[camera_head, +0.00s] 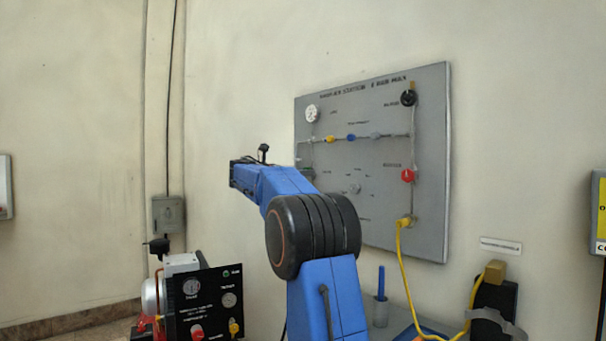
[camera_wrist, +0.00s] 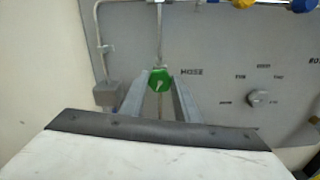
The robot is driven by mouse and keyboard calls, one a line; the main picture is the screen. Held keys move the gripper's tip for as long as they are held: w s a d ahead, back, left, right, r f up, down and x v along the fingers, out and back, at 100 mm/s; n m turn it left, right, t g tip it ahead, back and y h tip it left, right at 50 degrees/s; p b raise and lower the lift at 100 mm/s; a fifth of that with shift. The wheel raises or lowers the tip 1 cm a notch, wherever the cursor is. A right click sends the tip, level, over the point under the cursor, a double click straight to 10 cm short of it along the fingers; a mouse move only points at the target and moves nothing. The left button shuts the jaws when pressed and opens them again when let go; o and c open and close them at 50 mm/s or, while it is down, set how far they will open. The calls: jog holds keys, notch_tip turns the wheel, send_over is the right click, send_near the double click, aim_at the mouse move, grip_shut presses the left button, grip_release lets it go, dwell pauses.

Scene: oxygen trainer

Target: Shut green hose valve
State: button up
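The green hose valve (camera_wrist: 159,80) shows in the wrist view as a green knob with a pale mark on its face, on a vertical pipe beside the word "HOSE". My gripper (camera_wrist: 158,88) has its two grey fingers one on each side of the knob. The fingers look apart, with the knob between their tips; I cannot tell whether they touch it. In the head view my blue arm reaches to the grey wall panel (camera_head: 375,215) and hides most of the green valve and the gripper's fingertips.
The panel carries a red knob (camera_head: 407,175), a black knob (camera_head: 408,98), a blue valve (camera_head: 351,137) and a gauge (camera_head: 312,113). A yellow hose (camera_head: 403,265) hangs from its lower right. A black instrument box (camera_head: 207,300) stands at the lower left. A grey box (camera_wrist: 107,94) sits left of the valve.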

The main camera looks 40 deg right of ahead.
jog(key=shift+m, duration=0.3)
jog(key=shift+f+m, duration=0.15)
jog(key=shift+m, duration=15.05)
jog(key=o, duration=1)
